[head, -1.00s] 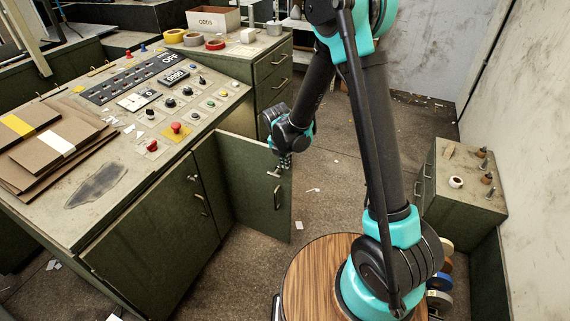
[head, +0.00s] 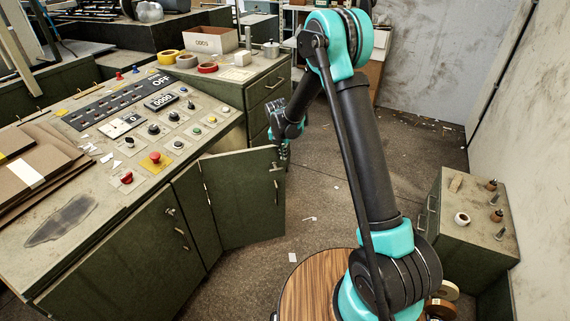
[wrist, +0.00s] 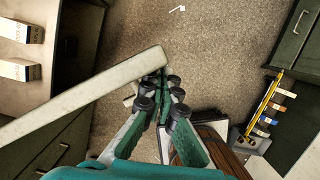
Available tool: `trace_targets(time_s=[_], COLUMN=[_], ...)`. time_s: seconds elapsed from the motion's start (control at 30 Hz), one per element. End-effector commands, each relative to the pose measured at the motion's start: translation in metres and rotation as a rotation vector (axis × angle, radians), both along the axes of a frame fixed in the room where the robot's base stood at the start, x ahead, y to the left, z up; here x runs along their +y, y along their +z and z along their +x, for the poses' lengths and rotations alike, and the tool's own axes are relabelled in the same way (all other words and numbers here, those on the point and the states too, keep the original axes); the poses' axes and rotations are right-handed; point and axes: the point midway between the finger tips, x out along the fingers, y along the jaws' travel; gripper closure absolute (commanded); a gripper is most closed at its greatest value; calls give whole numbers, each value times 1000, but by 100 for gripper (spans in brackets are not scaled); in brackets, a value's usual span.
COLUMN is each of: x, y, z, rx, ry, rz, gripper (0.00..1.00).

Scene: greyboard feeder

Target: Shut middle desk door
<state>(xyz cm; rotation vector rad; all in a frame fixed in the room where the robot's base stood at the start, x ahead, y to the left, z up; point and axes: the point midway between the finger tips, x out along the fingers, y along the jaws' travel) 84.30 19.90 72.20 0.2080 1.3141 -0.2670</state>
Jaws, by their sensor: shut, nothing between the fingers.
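The middle desk door (head: 243,200) is a dull green panel standing partly open from the desk front, its handled face towards me in the head view. Its pale edge (wrist: 85,100) runs diagonally across the wrist view. My gripper (head: 284,158) is at the door's free end, low beside its upper corner. In the wrist view the shut, empty fingers (wrist: 164,95) lie close beside that end, on the side away from the compartment. Touching cannot be told for sure. The desk (head: 218,128) has a control panel on top.
Another green door (head: 125,255) on the desk is closed. A drawer cabinet (head: 268,90) with tape rolls and a box stands beyond the desk. A small cabinet (head: 470,225) with several loose parts stands at the right. The floor (head: 325,185) between is mostly clear.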

Motion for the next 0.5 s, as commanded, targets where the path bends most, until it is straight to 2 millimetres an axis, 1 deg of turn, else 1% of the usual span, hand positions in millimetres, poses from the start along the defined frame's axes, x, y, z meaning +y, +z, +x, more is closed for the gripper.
trace_targets(time_s=[0.03, 0.17, 0.3, 0.5], x=[5, 20, 42, 76], y=[0, -1, -1, -1], z=[14, 50, 89, 135], rx=[0, 0, 0, 0], ry=[0, 0, 0, 0], rz=[0, 0, 0, 0], gripper=[100, 100, 100, 100])
